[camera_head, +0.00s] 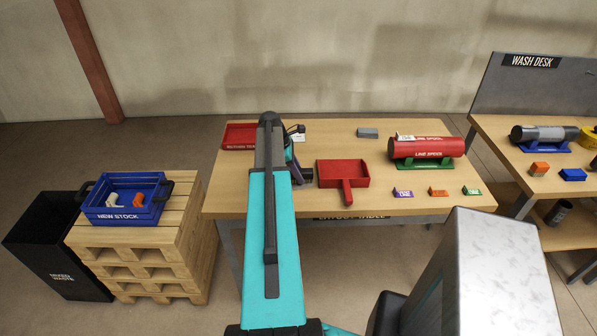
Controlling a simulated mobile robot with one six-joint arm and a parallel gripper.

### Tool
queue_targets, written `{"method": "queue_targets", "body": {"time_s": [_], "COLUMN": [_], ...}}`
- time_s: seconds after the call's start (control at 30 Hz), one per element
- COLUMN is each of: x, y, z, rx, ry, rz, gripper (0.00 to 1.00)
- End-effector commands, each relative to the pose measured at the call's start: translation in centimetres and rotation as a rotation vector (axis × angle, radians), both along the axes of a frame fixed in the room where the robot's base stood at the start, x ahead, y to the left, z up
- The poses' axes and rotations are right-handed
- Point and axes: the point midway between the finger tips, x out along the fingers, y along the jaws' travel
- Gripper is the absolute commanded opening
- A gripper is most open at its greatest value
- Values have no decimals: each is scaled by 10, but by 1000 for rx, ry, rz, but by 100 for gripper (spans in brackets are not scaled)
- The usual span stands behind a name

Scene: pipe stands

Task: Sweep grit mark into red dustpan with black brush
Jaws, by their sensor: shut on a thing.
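The red dustpan (342,173) lies on the wooden table, its handle pointing to the front edge. My gripper (294,168) is just left of the dustpan, low over the table and largely hidden behind my teal arm. It is shut on a dark thing that I take for the black brush (303,175); only a small part of it shows, close to the pan's left side. I cannot make out the grit mark; my arm covers that part of the table.
A red tray (238,136) is at the table's back left. A red line spool (427,148) rests on a green cradle at the right. A grey block (368,132) lies at the back. Small purple (403,193), orange (438,191) and green (471,191) blocks line the front right.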

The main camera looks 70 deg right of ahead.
Motion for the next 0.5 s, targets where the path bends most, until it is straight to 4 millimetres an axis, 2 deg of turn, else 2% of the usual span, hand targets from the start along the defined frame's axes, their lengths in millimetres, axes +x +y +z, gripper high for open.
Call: {"method": "queue_targets", "body": {"time_s": [0.5], "x": [-11], "y": [30], "z": [-2], "rx": [0], "ry": [0], "rz": [0], "gripper": [8]}}
